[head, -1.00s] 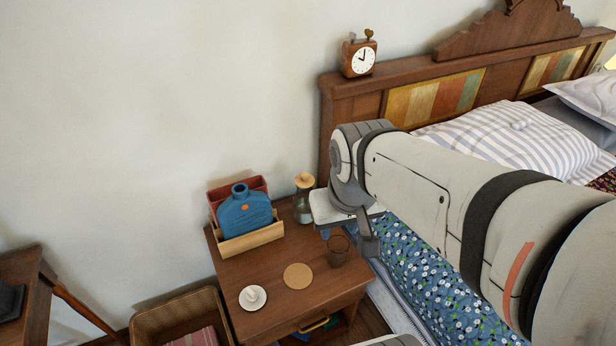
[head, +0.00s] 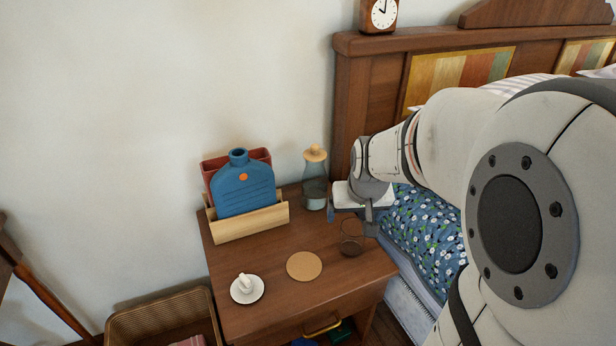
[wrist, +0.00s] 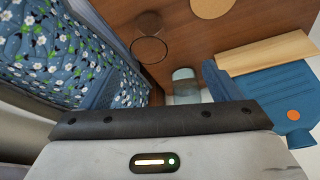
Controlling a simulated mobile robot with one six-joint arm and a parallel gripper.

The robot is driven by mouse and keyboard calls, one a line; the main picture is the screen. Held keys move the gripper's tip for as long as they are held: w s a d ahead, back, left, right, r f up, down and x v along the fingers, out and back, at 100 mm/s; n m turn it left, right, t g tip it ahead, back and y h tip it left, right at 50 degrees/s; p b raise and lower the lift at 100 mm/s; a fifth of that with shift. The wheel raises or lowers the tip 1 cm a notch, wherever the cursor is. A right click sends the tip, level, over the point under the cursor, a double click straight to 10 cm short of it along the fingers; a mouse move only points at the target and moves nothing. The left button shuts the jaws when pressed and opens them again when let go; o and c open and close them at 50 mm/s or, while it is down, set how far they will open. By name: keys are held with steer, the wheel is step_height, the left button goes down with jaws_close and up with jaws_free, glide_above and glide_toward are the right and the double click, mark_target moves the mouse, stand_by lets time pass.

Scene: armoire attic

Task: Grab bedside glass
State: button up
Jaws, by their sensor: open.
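The bedside glass (head: 351,246) is a small clear, brownish-looking tumbler on the wooden nightstand (head: 255,295), near its right edge by the bed. In the wrist view the glass (wrist: 149,52) appears ahead of the fingers, roughly between their lines. My gripper (head: 351,217) is open and empty, at the back right of the nightstand, behind and just above the glass. In the wrist view my gripper (wrist: 158,85) shows its two blue fingers spread apart. I cannot tell whether a finger touches the glass.
A water carafe (head: 314,188) with a wooden stopper stands close left of my gripper. A blue bottle-shaped item (head: 244,190) sits in a wooden holder (head: 250,222). A cork coaster (head: 304,266) and white dish (head: 247,296) lie in front. The flowered bed (head: 425,228) borders the right.

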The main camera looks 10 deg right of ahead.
steer(key=b, duration=0.5)
glide_toward(353, 232)
steer(key=shift+s+a+f+m, duration=0.15)
steer(key=shift+s+a+f, duration=0.1)
steer(key=shift+s, duration=0.2)
steer(key=shift+s+a+f+m, duration=0.15)
steer(key=shift+s+f, duration=0.15)
steer(key=shift+s, duration=0.2)
steer(key=b+x, duration=0.1)
steer(key=x, duration=0.2)
steer(key=w+b+x, duration=0.1)
steer(key=b+x, duration=0.1)
steer(key=x, duration=0.2)
steer(key=shift+w+r, duration=0.1)
steer(key=shift+r, duration=0.1)
steer(key=shift+c, duration=0.5)
steer(key=c, duration=1.1)
